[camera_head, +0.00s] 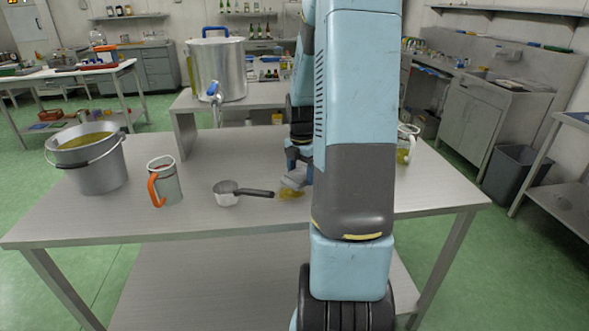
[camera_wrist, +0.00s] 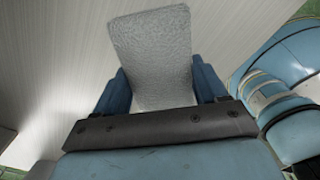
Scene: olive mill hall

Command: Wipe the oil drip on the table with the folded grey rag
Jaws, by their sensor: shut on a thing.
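The folded grey rag (camera_wrist: 152,50) sits between the two blue fingers of my gripper (camera_wrist: 160,88) in the wrist view, with its far end sticking out past the fingertips. In the head view the rag (camera_head: 294,179) is low over the table (camera_head: 240,222); I cannot tell whether it touches the top. The oil drip (camera_head: 288,194) shows as a yellow-brown patch just below and in front of the rag. Part of my gripper is hidden behind my arm in the head view. The drip is not visible in the wrist view.
A small saucepan (camera_head: 227,198) stands left of the drip, its dark handle reaching close to it. A jug with an orange handle (camera_head: 166,184) and a grey bucket (camera_head: 97,170) stand farther left. A glass jar (camera_head: 404,150) is at right. A steel tank (camera_head: 217,72) stands behind.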

